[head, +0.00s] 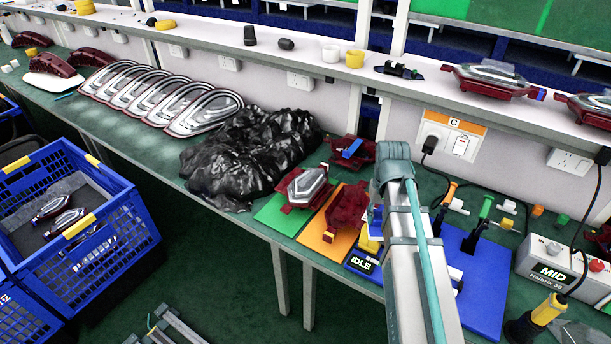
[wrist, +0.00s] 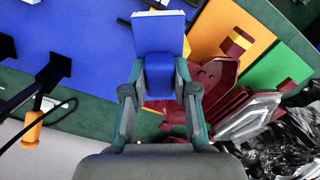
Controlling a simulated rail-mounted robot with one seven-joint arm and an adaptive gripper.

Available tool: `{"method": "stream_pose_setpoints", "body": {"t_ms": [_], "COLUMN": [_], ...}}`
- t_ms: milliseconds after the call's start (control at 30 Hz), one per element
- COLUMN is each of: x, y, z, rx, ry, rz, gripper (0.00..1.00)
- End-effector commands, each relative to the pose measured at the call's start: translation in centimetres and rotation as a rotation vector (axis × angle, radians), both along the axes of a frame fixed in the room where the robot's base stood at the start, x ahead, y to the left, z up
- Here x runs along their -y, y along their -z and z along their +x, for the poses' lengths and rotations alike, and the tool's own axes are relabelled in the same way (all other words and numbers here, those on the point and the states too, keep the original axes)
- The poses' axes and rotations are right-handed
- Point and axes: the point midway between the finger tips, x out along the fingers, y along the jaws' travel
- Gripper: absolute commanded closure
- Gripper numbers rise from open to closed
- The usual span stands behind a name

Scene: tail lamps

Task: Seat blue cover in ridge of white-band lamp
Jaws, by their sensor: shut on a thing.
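My gripper (wrist: 158,95) is shut on a blue cover (wrist: 160,72), a block with a pale upper edge. In the head view my gripper (head: 384,188) is above the bench, close to the right side of the orange mat; its fingertips are hard to make out. The held cover is apart from that lamp. A dark red lamp part (head: 345,208) lies on the orange mat.
Another red lamp part with a blue piece (head: 352,149) lies behind the mats. Black plastic sheeting (head: 245,155) is heaped left of the green mat (head: 272,213). A blue board with upright fixtures (head: 485,265) is at right. A blue crate (head: 110,240) stands left.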

Motion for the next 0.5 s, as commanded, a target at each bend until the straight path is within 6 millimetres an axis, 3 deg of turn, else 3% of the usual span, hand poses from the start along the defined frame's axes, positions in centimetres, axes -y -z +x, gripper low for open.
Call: {"method": "stream_pose_setpoints", "body": {"t_ms": [33,200,500], "x": [0.00,0.00,0.00], "y": [0.00,0.00,0.00], "z": [0.00,0.00,0.00], "rx": [0.000,0.000,0.000], "ry": [0.000,0.000,0.000], "rz": [0.000,0.000,0.000], "gripper": [0.74,1.00,1.00]}}
